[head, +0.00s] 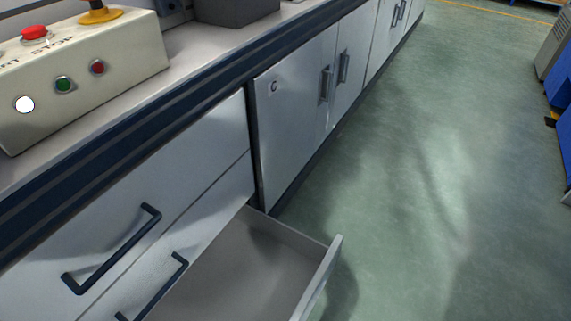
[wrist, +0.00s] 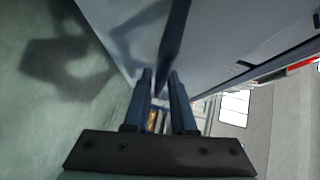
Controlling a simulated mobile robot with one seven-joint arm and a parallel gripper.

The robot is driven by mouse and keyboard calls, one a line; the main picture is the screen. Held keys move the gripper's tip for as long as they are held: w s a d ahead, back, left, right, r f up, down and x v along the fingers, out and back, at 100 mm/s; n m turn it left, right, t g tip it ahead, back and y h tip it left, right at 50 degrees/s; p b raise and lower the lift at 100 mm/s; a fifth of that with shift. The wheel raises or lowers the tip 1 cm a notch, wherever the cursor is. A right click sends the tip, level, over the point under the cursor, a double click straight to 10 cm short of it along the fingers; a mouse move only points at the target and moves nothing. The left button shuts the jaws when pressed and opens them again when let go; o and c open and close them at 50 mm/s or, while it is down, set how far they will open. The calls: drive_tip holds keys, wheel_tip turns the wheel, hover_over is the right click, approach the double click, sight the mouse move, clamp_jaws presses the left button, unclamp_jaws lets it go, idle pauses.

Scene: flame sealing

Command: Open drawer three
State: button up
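In the head view, a low drawer (head: 245,265) stands pulled out from the white cabinet, and its grey inside looks empty where it shows. Its front panel (head: 321,278) is seen from above at its top edge; no handle or number on it is visible. Above it are two shut drawer fronts with dark bar handles, the upper handle (head: 112,250) and the lower handle (head: 155,285). My gripper is outside the head view. In the wrist view, my gripper (wrist: 160,72) has its two dark fingers apart, with no clearly held object between them. A pale panel lies close beyond them.
A control box (head: 85,65) with buttons stands on the worktop. A cupboard (head: 295,105) with shut doors and a C label adjoins the drawers. Green floor (head: 430,180) to the right is clear. Blue equipment (head: 564,140) stands at the far right edge.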

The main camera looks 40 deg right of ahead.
drive_tip(key=shift+o, duration=1)
drive_tip(key=shift+s, duration=0.1)
drive_tip(key=p+v, duration=0.3)
drive_tip(key=v, duration=0.9)
drive_tip(key=shift+s+a, duration=0.2)
drive_tip(key=shift+s, duration=0.1)
